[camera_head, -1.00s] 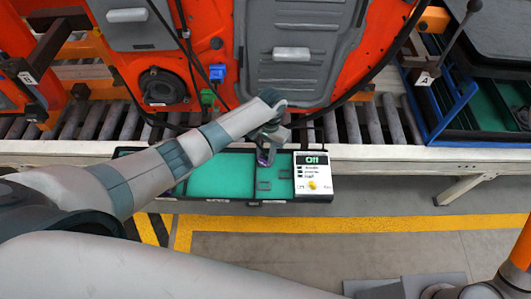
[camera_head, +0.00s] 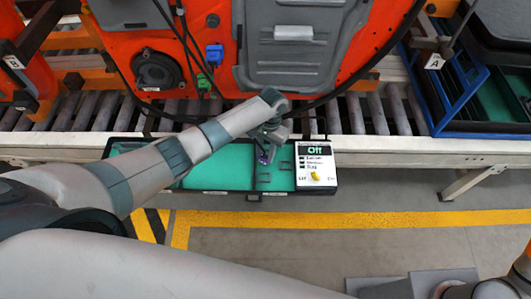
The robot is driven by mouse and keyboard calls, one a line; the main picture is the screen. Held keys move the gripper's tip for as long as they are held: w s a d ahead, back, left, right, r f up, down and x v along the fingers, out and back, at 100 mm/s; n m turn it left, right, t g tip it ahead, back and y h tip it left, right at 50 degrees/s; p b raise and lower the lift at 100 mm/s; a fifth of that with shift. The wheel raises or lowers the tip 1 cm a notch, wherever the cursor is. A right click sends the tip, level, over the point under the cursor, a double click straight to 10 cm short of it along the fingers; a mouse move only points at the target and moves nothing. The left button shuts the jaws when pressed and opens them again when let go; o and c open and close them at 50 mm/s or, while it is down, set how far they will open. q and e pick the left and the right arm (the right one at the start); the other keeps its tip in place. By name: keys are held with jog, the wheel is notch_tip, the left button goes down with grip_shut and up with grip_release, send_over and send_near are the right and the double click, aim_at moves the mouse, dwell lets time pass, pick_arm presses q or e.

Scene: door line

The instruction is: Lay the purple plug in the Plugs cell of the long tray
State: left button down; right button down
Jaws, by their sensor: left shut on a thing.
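The purple plug (camera_head: 264,158) shows as a small dark purple piece under my left gripper (camera_head: 265,150), which is shut on it. Gripper and plug are over the long tray (camera_head: 215,192), at the cell just left of the Off panel. I cannot tell whether the plug touches the tray floor. The tray is black with a teal lining. Its wide left cell is partly hidden by my left arm. The narrower cell (camera_head: 284,181) holds small dark raised outlines. Its front label is too small to read. My right gripper is not in view.
A panel reading Off (camera_head: 315,165), with a yellow knob, fills the tray's right end. Behind stand a roller conveyor (camera_head: 365,113) and an orange door (camera_head: 220,25) with blue (camera_head: 214,55) and green (camera_head: 205,82) connectors and hanging cables. A blue-framed rack (camera_head: 462,100) stands right.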

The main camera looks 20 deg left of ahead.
pick_arm(q)
jog(key=shift+f+b, duration=0.55)
jog(key=shift+f, duration=0.2)
jog(key=shift+f, duration=0.3)
jog(key=c, duration=1.3)
grip_release()
notch_tip(320, 180, up, 12)
jog(key=w+b, duration=0.1)
jog(key=b, duration=0.1)
jog(key=shift+w+d, duration=0.25)
jog(key=shift+w, duration=0.15)
jog(key=shift+s+f, duration=0.1)
jog(key=shift+f, duration=0.05)
